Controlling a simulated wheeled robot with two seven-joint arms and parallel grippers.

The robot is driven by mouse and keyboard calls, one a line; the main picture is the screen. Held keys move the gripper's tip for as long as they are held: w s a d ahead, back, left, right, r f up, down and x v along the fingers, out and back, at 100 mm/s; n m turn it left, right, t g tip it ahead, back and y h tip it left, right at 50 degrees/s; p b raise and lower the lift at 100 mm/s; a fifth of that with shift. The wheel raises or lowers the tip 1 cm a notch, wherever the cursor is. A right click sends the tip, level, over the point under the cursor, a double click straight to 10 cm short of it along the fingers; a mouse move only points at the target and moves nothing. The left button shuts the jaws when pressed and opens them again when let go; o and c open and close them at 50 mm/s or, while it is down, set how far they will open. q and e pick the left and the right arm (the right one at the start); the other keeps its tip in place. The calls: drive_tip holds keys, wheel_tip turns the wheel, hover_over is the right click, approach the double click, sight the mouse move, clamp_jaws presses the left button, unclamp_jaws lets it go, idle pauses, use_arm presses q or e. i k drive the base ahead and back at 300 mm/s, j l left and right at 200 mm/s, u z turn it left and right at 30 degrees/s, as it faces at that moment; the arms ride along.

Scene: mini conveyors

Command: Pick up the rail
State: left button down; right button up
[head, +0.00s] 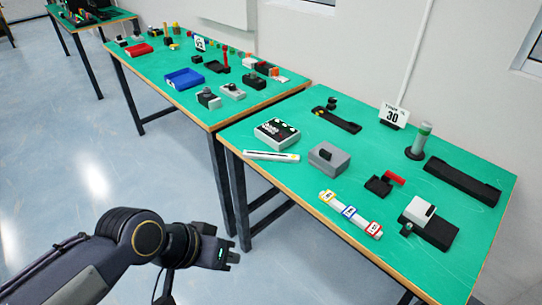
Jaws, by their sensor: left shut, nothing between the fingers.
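A white rail-like bar (330,199) with yellow, blue and red bands lies near the front edge of the near green table. Another slim white bar (271,156) with a dark stripe lies at that table's left edge. I cannot tell for certain which of these is the rail. My left gripper (235,258) is in front of the table, over the floor. It is shut and empty, apart from both bars and left of the banded one. My right gripper is not in view.
The near table (400,252) also holds a black and white box (277,133), a grey box (329,159), long black pieces (462,181), a grey cylinder (419,141) and a "30" sign (393,115). Its front corner is clear. A second table with trays stands behind left.

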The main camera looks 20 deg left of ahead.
sight(246, 154)
drive_tip(key=i+j, duration=0.15)
drive_tip(key=j, duration=0.3)
drive_tip(key=i+j+z, duration=0.1)
drive_tip(key=j, duration=0.35)
drive_tip(key=i+j, duration=0.15)
drive_tip(key=j, duration=0.3)
drive_tip(key=i+j+z, duration=0.1)
drive_tip(key=j, duration=0.35)
drive_tip(key=i+j, duration=0.1)
drive_tip(key=j, duration=0.35)
drive_tip(key=i+j+z, duration=0.1)
drive_tip(key=j, duration=0.35)
drive_tip(key=i+j, duration=0.1)
drive_tip(key=j, duration=0.4)
